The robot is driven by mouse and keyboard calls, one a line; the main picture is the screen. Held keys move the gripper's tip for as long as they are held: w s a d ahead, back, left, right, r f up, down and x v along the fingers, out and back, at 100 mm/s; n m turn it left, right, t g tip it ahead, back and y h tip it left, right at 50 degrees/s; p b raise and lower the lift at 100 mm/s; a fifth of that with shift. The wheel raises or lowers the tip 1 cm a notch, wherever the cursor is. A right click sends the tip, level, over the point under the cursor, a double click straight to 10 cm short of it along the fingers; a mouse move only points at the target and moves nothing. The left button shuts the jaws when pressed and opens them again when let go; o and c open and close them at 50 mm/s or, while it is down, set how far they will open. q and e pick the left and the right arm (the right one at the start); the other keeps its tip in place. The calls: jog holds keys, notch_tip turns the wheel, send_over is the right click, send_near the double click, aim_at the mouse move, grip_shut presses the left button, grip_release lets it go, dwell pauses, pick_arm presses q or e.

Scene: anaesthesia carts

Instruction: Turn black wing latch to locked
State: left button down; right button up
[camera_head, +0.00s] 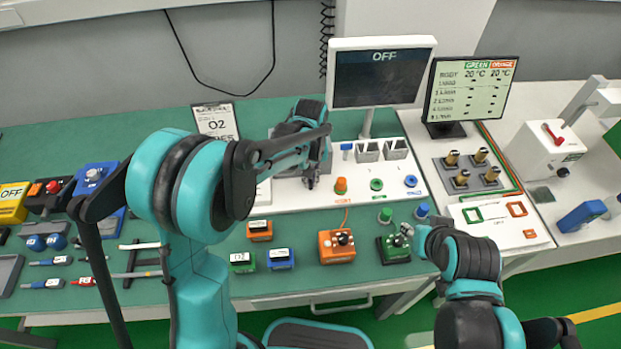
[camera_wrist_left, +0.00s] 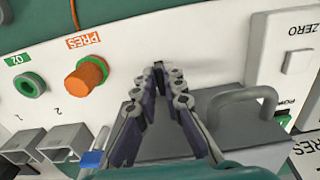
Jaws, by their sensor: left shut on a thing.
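My left gripper (camera_head: 311,181) reaches over the white panel at the back of the bench. In the left wrist view its fingertips (camera_wrist_left: 167,78) come together around a small dark piece (camera_wrist_left: 158,68) that stands up from the white panel, which looks like the black wing latch. The fingers hide most of it, so its angle cannot be told. In the head view my own arm and gripper cover the latch.
An orange connector (camera_wrist_left: 85,76) and a green ring (camera_wrist_left: 30,84) sit left of the latch in the wrist view. A grey handle (camera_wrist_left: 243,100) stands close on the right. A monitor reading OFF (camera_head: 382,78) rises behind the panel. An orange box (camera_head: 337,247) stands in front.

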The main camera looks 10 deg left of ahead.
aim_at(311, 182)
pick_arm(q)
jog(key=c, duration=1.9)
grip_release()
notch_tip(311, 182, up, 12)
jog(key=s+a+m+t, duration=0.1)
jog(key=s+a+t, duration=0.2)
jog(key=s, duration=0.6)
jog(key=s+a+m+t, duration=0.2)
jog(key=s+a+t, duration=0.2)
jog(key=s, duration=0.5)
jog(key=shift+a+f, duration=0.4)
jog(key=shift+a, duration=0.45)
